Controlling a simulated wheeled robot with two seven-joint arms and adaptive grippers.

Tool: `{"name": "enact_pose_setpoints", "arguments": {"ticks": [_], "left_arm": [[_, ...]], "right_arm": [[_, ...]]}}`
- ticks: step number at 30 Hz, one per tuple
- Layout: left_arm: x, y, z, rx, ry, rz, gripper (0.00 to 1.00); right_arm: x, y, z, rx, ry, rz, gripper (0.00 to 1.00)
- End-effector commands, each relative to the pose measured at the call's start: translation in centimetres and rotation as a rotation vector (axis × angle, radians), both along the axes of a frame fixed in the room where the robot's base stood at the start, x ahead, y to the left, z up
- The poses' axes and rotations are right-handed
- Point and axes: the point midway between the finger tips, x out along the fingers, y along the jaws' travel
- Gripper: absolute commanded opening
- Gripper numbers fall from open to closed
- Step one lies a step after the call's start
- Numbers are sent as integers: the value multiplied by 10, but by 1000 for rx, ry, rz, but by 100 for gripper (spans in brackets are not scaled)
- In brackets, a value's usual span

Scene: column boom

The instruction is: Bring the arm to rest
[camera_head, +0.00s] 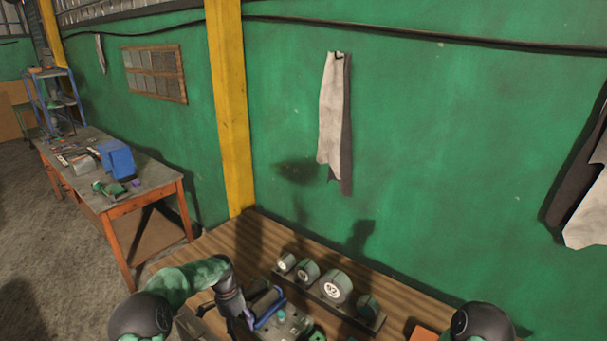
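My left arm (195,276) comes in at the bottom left, with green links and dark joints. It reaches over the wooden workbench and bends down at its dark wrist. My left gripper (243,322) points down at the bottom edge, close beside a grey device with a blue part (268,309). Its fingers are too small and too dark to tell whether they are open or shut, or whether they touch the device. Only a dark, rounded joint of my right arm (480,322) shows at the bottom right. My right gripper is out of view.
The wooden workbench (300,239) runs along the green wall. A rack with several grey rolls (337,287) stands right of my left wrist. An orange thing (423,334) lies near my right arm. A yellow post (230,110) rises behind. Another table (150,180) stands far left.

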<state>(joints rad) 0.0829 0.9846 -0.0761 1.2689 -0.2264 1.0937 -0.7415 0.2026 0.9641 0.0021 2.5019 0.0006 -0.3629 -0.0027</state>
Motion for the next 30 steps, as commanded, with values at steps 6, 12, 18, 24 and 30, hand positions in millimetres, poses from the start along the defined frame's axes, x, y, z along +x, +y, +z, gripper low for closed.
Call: {"name": "enact_pose_setpoints", "arguments": {"ticks": [6,12,18,24,30], "left_arm": [[-21,-15,-59,-25,3,74,56],[-60,-38,-137,-59,11,192,56],[-135,-69,-240,-104,33,407,56],[-225,-93,-316,-127,65,658,56],[-304,-103,-355,-124,91,875,56]], "right_arm": [[-1,0,-24,0,2,1,86],[-1,0,-55,0,2,1,86],[-2,0,-104,0,2,1,86],[-2,0,-152,0,2,1,86],[-2,0,-189,0,2,1,86]]}}
